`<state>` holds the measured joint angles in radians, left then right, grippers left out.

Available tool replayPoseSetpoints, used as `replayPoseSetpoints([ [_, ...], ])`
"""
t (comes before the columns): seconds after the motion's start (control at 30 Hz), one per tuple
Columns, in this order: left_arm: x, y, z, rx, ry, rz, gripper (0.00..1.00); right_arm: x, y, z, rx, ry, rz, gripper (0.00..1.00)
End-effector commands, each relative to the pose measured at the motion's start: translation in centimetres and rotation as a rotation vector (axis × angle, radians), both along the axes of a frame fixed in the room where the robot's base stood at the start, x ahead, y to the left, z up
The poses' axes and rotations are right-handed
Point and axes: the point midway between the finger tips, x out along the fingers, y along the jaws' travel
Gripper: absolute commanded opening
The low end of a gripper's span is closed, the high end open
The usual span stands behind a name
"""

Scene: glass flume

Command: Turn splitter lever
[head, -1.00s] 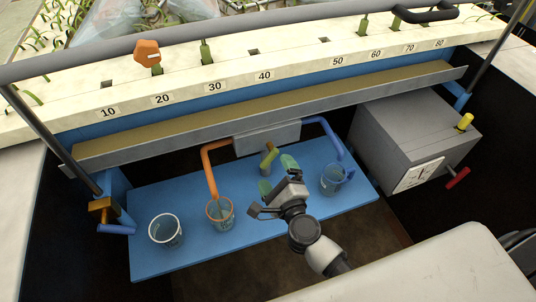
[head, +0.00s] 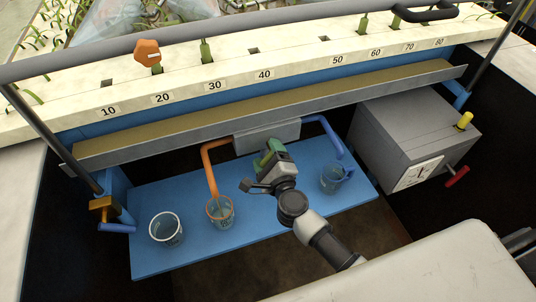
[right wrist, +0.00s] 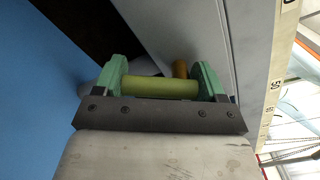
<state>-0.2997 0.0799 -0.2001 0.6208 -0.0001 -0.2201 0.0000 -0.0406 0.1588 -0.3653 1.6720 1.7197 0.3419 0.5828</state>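The splitter is a grey box (head: 285,133) under the metal channel, with an orange pipe (head: 208,152) going left and a blue pipe (head: 330,130) going right. My right gripper (head: 270,152) is at its front and mostly covers the lever in the head view. In the right wrist view the lever's yellow-green handle (right wrist: 160,87) lies crosswise between the green fingertips of my right gripper (right wrist: 161,82). The fingers are wide apart, one by each end of the handle; I cannot tell whether they touch it. A brass-coloured part (right wrist: 180,69) shows behind. My left gripper is not in view.
On the blue shelf (head: 270,215) stand a white-rimmed beaker (head: 166,232), an orange-rimmed beaker (head: 220,212) and a blue-rimmed beaker (head: 333,180). A grey box (head: 405,135) with a dial, a yellow knob and a red handle is at right.

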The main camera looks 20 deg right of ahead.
Motion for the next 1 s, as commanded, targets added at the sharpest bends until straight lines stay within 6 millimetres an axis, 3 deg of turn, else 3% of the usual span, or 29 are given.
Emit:
replayPoseSetpoints([
  [0.37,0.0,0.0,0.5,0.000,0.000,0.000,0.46,0.0,-0.1,0.0,-0.047,0.000,0.001,0.48],
  [1.0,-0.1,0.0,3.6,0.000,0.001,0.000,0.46,0.0,-0.9,-0.4,-0.470,-0.013,0.002,0.48],
])
